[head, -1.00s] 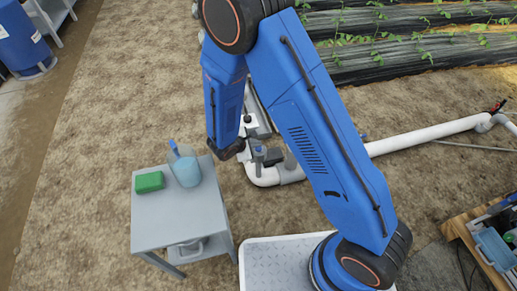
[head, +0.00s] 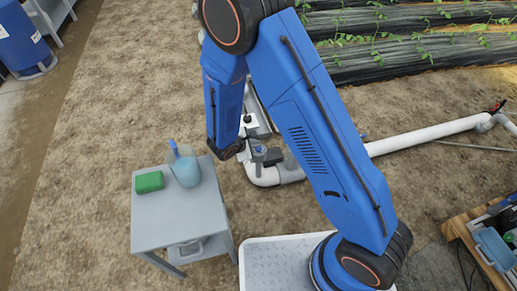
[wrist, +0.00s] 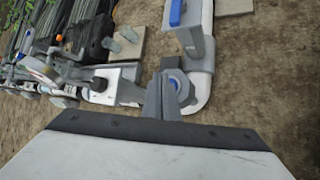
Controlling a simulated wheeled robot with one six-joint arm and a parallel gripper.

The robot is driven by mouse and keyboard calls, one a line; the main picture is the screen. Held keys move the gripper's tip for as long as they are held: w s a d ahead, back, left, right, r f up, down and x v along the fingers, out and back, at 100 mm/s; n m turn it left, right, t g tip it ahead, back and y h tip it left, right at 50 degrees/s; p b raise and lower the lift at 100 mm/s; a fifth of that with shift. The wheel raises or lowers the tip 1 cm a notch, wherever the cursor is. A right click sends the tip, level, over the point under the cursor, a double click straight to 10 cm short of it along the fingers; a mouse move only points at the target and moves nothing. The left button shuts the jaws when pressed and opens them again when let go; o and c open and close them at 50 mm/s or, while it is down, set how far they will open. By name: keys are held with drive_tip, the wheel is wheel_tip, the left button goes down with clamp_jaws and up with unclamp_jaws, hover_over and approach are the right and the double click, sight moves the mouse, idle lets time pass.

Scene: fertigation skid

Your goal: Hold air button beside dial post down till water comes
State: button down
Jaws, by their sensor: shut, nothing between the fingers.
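My gripper (wrist: 165,97) is shut and empty; its narrow grey fingers point away in the wrist view. Just past the fingertips is a round blue cap (wrist: 174,84) on a grey fitting by the white pipe elbow, partly hidden by the fingers. I cannot tell whether they touch it. It shows small in the head view (head: 258,150), beside my dark wrist. A grey post with a blue top (wrist: 175,14) stands beyond it. To the left is a white plate with a small dark knob (wrist: 100,84). Which part is the air button, and the dial's face, I cannot make out. No water is visible.
A long white pipe (head: 430,135) runs right across the soil. A wooden crate with tools (head: 490,240) stands at right. My arm hides part of the pipework.

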sight(257, 150)
drive_tip(key=shift+f, duration=0.2)
drive_tip(key=shift+f, duration=0.25)
drive_tip(key=shift+f, duration=0.35)
idle(1.7)
drive_tip(key=shift+r, duration=0.15)
idle(2.4)
drive_tip(key=shift+r, duration=0.65)
drive_tip(key=shift+r, duration=2.5)
